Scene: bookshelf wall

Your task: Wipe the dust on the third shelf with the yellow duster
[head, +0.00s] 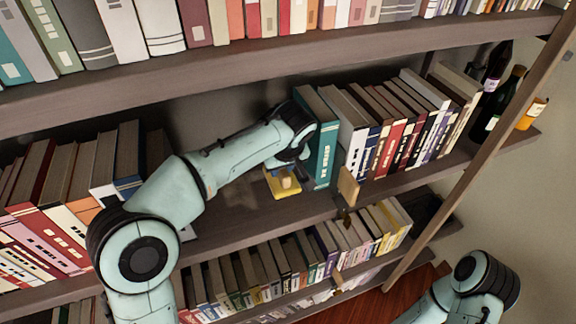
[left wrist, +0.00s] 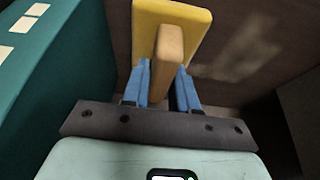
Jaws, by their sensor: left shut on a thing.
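The yellow duster (head: 284,190) is at the bare gap of the middle shelf board (head: 240,215) in the head view, just left of a teal book. Its yellow pad (left wrist: 170,18) and tan handle (left wrist: 168,55) show large in the left wrist view. My left gripper (left wrist: 164,80) is shut on the handle, with a blue finger on each side. In the head view the left gripper (head: 292,170) is mostly hidden by its own wrist. A pale smudge (left wrist: 240,52), which looks like dust, lies on the board right of the duster. My right gripper is out of view.
The teal book (head: 322,155) stands close on the right of the duster, at the end of a row of books (head: 400,125). More books (head: 60,200) stand left of the gap. Bottles (head: 500,100) are at the far right. The upper shelf (head: 260,65) hangs above my arm.

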